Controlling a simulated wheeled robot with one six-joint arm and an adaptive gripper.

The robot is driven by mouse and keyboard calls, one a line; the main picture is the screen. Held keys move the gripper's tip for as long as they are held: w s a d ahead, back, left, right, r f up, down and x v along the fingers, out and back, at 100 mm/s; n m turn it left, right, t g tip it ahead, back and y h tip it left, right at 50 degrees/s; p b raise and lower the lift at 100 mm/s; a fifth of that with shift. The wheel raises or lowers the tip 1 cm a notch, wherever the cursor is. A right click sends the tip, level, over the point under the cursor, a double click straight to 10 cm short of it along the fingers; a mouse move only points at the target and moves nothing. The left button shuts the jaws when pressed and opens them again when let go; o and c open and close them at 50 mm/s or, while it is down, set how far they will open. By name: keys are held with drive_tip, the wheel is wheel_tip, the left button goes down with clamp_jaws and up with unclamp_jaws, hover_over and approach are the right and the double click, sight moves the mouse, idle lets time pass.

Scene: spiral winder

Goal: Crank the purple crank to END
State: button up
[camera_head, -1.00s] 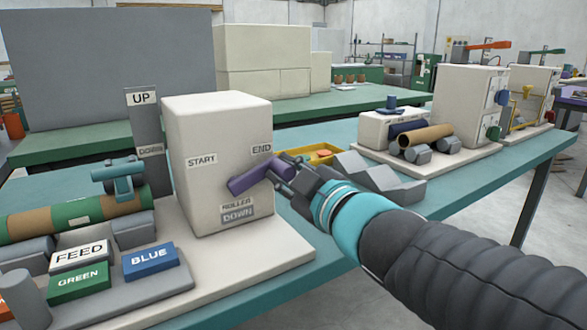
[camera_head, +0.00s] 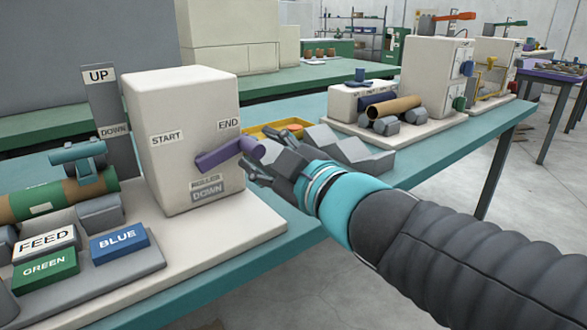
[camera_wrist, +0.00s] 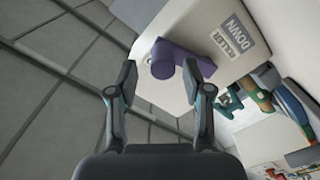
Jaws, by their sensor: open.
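The purple crank (camera_head: 222,156) is on the front face of the cream winder box (camera_head: 150,110). In the head view its arm points right and slightly up, with its knob end just below the END label (camera_head: 228,124). The START label (camera_head: 167,139) is on the left of that face. My gripper (camera_head: 268,158) is open and empty, just right of the crank's knob. In the wrist view the purple crank (camera_wrist: 178,55) lies ahead of my gripper (camera_wrist: 160,76), and the right fingertip overlaps the handle in the picture. I cannot tell whether they touch.
The ROLLER DOWN sign (camera_head: 208,187) is below the crank. FEED (camera_head: 45,241), GREEN (camera_head: 46,267) and BLUE (camera_head: 119,241) blocks stand at the left front. Grey blocks (camera_head: 350,150) and a yellow tray (camera_head: 262,130) are behind my gripper. Open floor lies at the right.

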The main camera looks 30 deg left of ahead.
drive_tip(key=v, duration=0.9)
